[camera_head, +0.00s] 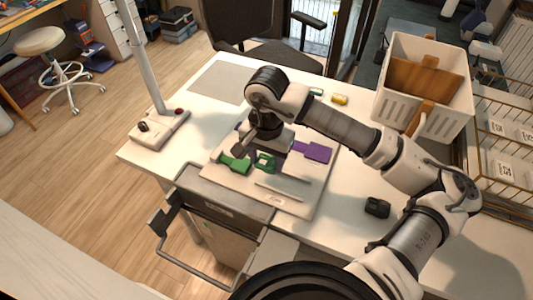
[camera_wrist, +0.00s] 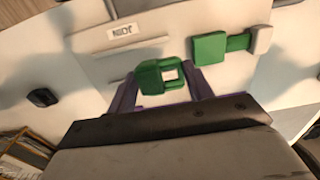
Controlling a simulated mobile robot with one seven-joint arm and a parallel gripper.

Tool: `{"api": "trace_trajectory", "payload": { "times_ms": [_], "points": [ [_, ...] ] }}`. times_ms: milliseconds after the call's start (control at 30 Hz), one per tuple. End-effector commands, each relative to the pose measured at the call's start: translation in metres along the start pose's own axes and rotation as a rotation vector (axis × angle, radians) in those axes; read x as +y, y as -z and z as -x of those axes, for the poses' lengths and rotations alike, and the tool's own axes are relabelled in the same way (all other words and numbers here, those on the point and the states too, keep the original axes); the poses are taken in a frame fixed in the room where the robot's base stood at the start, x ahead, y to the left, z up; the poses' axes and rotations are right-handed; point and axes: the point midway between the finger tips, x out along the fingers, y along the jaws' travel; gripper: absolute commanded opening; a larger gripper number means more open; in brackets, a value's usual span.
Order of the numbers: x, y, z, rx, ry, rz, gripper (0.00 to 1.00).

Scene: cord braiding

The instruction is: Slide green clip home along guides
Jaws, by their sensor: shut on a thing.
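The green clip (camera_wrist: 160,78) is a squarish loop with a pale opening, on the pale board (camera_head: 235,192). In the head view it (camera_head: 265,162) is below my gripper (camera_head: 262,157). In the wrist view my gripper (camera_wrist: 162,76) has one finger on each side of it and is shut on it. A second green piece (camera_head: 235,165) lies to its left in the head view. In the wrist view that piece (camera_wrist: 208,49) is to the right, apart from the clip, with a narrow green neck joining a pale block. The guides cannot be made out clearly.
A purple piece (camera_head: 318,152) lies on the board to the right. A thin pale bar (camera_head: 281,191) lies in front of the clip. A small black object (camera_head: 377,207) is on the table to the right. A white crate (camera_head: 425,85) stands at the back right.

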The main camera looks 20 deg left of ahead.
Motion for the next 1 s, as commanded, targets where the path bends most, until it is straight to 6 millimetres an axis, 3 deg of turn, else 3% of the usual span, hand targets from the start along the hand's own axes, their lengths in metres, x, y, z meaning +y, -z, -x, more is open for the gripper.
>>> {"api": "trace_trajectory", "payload": {
  "times_ms": [500,1000],
  "points": [
    [0.001,0.0,-0.041,0.002,-0.001,0.001,0.3],
    [0.0,0.0,-0.046,0.0,0.0,0.001,0.3]
  ]
}}
